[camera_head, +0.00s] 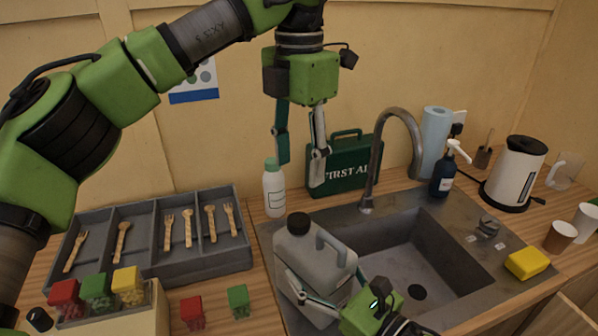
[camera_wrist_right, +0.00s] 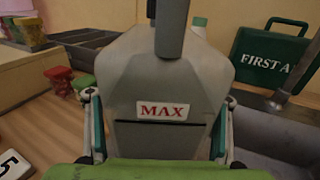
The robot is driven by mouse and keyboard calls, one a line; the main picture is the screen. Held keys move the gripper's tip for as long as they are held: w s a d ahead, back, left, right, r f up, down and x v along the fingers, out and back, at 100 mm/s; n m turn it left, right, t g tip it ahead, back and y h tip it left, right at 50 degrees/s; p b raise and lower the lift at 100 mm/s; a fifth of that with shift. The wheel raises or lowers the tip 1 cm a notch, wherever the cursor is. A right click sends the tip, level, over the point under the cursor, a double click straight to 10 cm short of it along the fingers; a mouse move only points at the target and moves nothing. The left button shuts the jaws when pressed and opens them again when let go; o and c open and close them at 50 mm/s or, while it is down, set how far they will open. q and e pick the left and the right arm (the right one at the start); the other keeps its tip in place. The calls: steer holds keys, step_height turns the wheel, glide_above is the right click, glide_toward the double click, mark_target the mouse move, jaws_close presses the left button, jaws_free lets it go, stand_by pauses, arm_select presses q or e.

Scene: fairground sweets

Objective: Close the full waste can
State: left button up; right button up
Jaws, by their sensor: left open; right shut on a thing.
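The waste can (camera_head: 302,258) is a grey jerrycan with a handle, standing at the left side of the sink. A black cap (camera_head: 299,223) shows on its neck; I cannot tell whether it is tight. In the right wrist view the can (camera_wrist_right: 165,75) fills the middle, with a red MAX label above a dark line; its neck is out of sight. My right gripper (camera_wrist_right: 160,100) is shut on the can's body, one finger on each side. My left gripper (camera_head: 301,158) is open and empty, pointing down above and behind the can, close to a white bottle (camera_head: 273,190).
A tap (camera_head: 376,150) arches over the sink basin (camera_head: 385,262) right of the can. A green first-aid case (camera_head: 345,172) stands behind. A grey tray (camera_head: 185,265) of wooden cutlery and several coloured sweet boxes lie left. A small black object (camera_head: 40,319) is at lower left.

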mark_target(342, 290)
steer(key=o, duration=2.3)
steer(key=shift+o, duration=0.2)
steer(key=v, duration=1.2)
